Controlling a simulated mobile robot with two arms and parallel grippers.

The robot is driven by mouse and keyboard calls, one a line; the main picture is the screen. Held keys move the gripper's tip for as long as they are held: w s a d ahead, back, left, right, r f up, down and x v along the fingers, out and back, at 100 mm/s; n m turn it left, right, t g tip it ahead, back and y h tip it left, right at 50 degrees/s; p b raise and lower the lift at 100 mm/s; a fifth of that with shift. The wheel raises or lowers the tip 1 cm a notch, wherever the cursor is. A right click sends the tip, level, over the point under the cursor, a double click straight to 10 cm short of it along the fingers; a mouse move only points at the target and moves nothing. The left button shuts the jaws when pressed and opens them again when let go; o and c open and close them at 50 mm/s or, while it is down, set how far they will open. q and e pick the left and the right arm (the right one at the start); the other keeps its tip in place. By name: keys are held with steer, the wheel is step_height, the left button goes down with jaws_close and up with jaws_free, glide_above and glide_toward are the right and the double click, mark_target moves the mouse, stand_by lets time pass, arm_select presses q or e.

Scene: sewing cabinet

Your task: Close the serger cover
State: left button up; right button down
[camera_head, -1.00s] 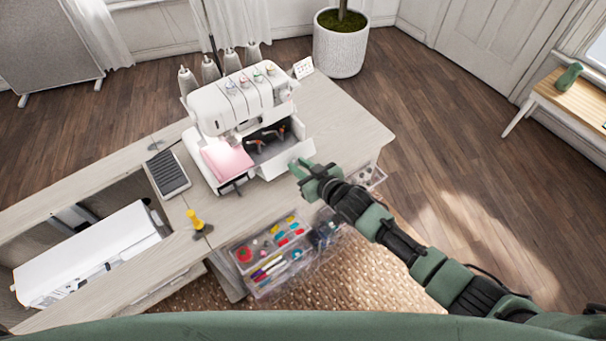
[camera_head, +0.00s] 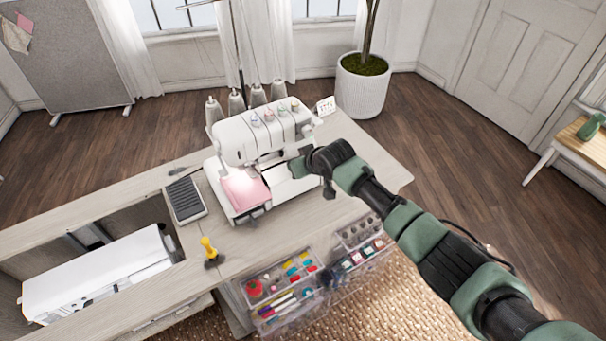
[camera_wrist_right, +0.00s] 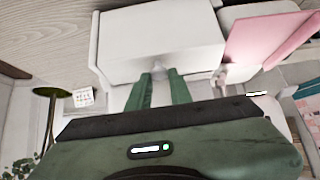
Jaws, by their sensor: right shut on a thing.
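The white serger (camera_head: 262,135) stands on the cabinet top, with a pink fabric piece (camera_head: 243,190) at its left front. Its white front cover (camera_wrist_right: 160,38) fills the upper middle of the right wrist view. My right gripper (camera_head: 299,167) is at the serger's front right, shut on the cover's edge; its green fingers (camera_wrist_right: 161,84) meet that edge in the wrist view. The looper area is mostly hidden by the cover and my gripper. I cannot tell whether the cover sits flush. My left gripper is not in view.
A foot pedal (camera_head: 184,199) and a yellow-handled tool (camera_head: 209,249) lie left of the serger. Thread cones (camera_head: 236,103) stand behind it. Clear drawers (camera_head: 281,287) with sewing supplies stick out below the front edge. A small card (camera_head: 325,106) stands behind right.

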steer(key=shift+w+a+r+b, duration=0.35)
steer(key=shift+a+r, duration=0.05)
steer(key=shift+r, duration=0.2)
steer(key=shift+w, duration=0.1)
steer(key=shift+w+a, duration=0.1)
steer(key=shift+a, duration=0.05)
steer(key=c, duration=1.4)
jaws_free()
steer(key=shift+o, duration=0.6)
steer(key=shift+w+a+f, duration=0.2)
steer(key=shift+w+f, duration=0.05)
steer(key=shift+f, duration=0.2)
steer(key=shift+s+d+r, duration=0.4)
steer(key=shift+s, duration=0.05)
steer(key=v, duration=0.6)
steer(key=shift+r, duration=0.25)
